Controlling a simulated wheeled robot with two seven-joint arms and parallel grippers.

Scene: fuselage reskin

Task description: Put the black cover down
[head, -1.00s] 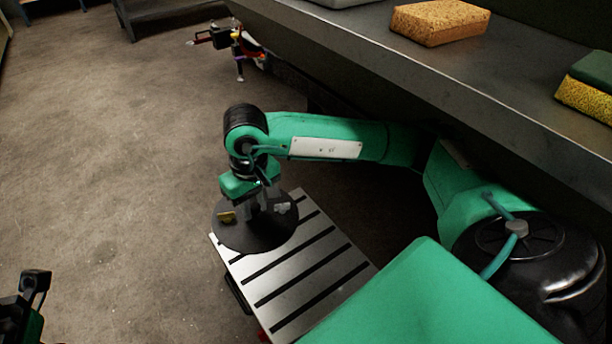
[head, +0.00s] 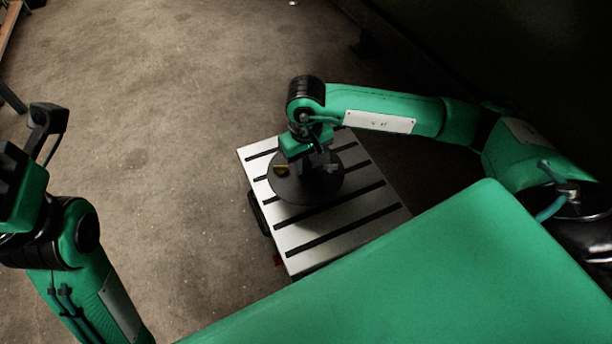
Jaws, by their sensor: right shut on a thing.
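The black cover (head: 300,195) is a round dark disc in the head view, at the middle. It is over the slotted metal platform (head: 340,222); I cannot tell whether it touches the surface or hangs just above it. My right gripper (head: 308,172) is above the cover and shut on it; the fingertips are partly hidden by the wrist. My left arm comes in at the left edge, and its gripper (head: 20,185) shows only in part, away from the cover, with its jaws not clear.
The platform has several dark slots and bare room to the right of and below the cover. Open concrete floor (head: 170,130) lies to the left. A dark wall or bench side (head: 440,50) stands at the upper right.

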